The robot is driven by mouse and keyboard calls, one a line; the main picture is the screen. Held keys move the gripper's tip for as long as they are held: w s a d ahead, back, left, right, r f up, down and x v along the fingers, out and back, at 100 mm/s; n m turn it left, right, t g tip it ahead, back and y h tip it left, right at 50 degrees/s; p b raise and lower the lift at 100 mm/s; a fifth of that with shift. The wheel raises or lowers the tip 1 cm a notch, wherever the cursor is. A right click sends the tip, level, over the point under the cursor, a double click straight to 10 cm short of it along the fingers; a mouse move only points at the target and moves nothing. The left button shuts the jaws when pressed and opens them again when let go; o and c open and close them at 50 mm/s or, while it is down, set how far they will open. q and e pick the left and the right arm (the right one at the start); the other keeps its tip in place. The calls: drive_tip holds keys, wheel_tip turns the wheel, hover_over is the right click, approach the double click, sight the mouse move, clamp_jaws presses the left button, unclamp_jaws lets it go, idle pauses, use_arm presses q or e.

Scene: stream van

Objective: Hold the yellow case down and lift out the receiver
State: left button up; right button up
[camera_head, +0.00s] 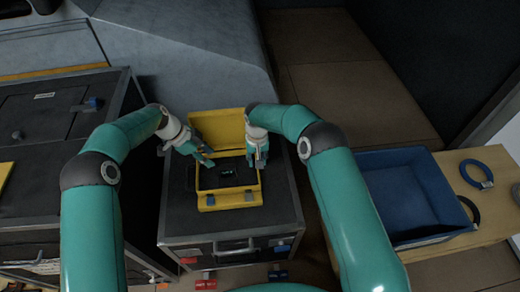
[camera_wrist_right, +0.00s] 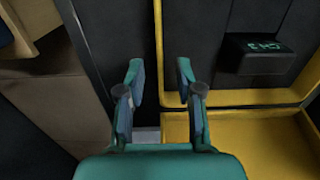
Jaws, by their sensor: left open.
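The yellow case (camera_head: 213,207) lies open on a dark flight case, with its lid (camera_head: 218,126) raised at the back. The receiver (camera_head: 228,174), a small black block with a green "CH3" mark, sits in the dark inside of the case. It also shows in the right wrist view (camera_wrist_right: 258,54). My left gripper (camera_head: 207,158) is open and empty over the left back part of the case. My right gripper (camera_head: 261,163) is over the case's right side. In the right wrist view my right gripper (camera_wrist_right: 162,80) is open, with the case's yellow wall (camera_wrist_right: 158,45) between its fingers; contact is unclear.
The dark flight case (camera_head: 180,224) has bare top around the yellow case. A blue bin (camera_head: 410,190) stands on a wooden bench at the right, with a blue cable ring (camera_head: 478,174) beside it. A dark cabinet (camera_head: 40,130) stands at the left.

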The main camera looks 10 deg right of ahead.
drive_tip(key=shift+f, duration=1.45)
clamp_jaws()
